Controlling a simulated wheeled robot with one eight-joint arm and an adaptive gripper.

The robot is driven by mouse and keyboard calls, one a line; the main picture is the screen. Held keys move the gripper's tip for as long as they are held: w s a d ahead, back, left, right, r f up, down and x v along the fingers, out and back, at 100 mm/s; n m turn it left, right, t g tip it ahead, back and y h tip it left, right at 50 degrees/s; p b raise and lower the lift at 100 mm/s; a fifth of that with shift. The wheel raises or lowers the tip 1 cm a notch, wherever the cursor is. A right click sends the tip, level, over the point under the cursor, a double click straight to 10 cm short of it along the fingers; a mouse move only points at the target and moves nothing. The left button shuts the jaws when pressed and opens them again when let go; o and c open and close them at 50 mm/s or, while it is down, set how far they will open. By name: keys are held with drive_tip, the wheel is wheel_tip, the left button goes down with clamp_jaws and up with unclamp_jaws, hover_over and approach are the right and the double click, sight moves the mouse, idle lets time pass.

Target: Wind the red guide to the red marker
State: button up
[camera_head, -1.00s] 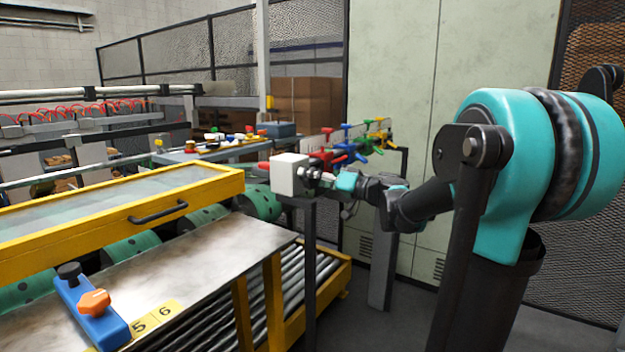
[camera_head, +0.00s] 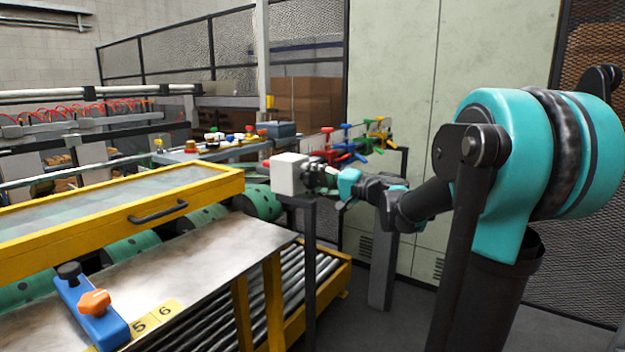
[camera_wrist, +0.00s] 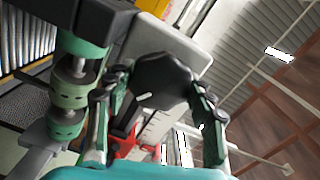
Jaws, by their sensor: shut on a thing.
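My gripper (camera_wrist: 160,92) is shut on a dark knob (camera_wrist: 158,78), with one finger on each side of it in the wrist view. The knob sits in front of a pale grey box (camera_wrist: 185,42); in the head view this box (camera_head: 288,175) stands on a post, just left of my gripper (camera_head: 318,178). A red part (camera_wrist: 122,145), likely the red guide, shows beyond the fingers, beside a pale scale with tick marks (camera_wrist: 156,128). Red also shows behind my gripper in the head view (camera_head: 322,156). I cannot make out the red marker.
Green, blue and yellow clamps (camera_head: 362,142) stand along the rail behind my gripper. A yellow-framed machine (camera_head: 150,212) with rollers (camera_head: 300,290) lies to the left. A tall pale cabinet (camera_head: 460,70) stands behind my arm.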

drive_tip(key=shift+m, duration=1.1)
drive_tip(key=o, duration=1.2)
drive_tip(key=shift+c, duration=0.2)
drive_tip(key=v, duration=1.2)
